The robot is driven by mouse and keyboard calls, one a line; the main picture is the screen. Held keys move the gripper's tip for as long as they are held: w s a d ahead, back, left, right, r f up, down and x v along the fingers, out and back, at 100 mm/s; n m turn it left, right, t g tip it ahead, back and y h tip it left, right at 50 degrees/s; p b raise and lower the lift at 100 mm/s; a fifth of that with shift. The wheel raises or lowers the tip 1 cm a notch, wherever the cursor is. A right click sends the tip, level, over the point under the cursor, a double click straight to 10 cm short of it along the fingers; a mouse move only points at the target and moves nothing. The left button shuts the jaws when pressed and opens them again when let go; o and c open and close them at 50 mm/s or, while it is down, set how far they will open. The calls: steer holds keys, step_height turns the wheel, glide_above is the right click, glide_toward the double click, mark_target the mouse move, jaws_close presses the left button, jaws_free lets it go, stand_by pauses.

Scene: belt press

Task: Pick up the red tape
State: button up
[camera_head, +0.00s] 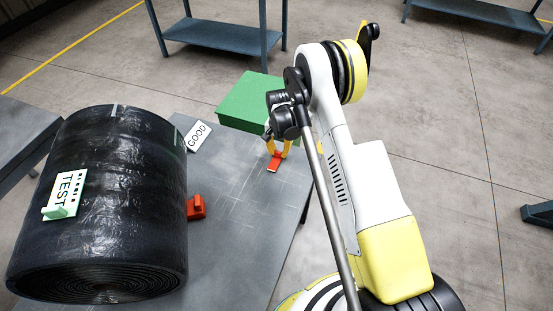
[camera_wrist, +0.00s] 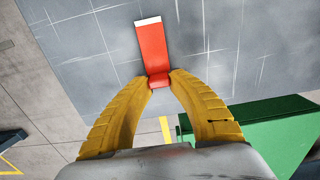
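The red tape (camera_wrist: 152,48) is a flat red strip with a white far end, seen at top centre of the wrist view. Its near end is a short red part between my yellow fingertips. My gripper (camera_wrist: 159,77) is drawn in, with a fingertip against each side of that red part. In the head view the red tape (camera_head: 273,167) shows just under my gripper (camera_head: 277,152), over the grey table. I cannot tell whether it touches the tabletop.
A green box (camera_head: 252,100) stands close behind my gripper. A large black roll (camera_head: 110,200) with a TEST card (camera_head: 66,192) lies left. A red block-like object (camera_head: 196,207) sits beside it. A GOOD card (camera_head: 198,136) lies near the roll. The table's (camera_head: 250,240) front is clear.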

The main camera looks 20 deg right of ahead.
stand_by(0.3)
step_height(320, 180, up, 4)
steer(key=shift+r+p, duration=0.1)
steer(key=shift+p, duration=1.15)
steer(key=s+d+r+p, duration=0.1)
steer(key=s+d+r, duration=0.1)
steer(key=d, duration=0.1)
steer(key=s+d+r+p, duration=0.2)
steer(key=d, duration=0.1)
steer(key=s+d+r+p, duration=0.1)
steer(key=s+d+r, duration=0.1)
steer(key=s+d, duration=0.1)
steer(key=shift+d+r, duration=0.25)
steer(key=shift+r, duration=0.15)
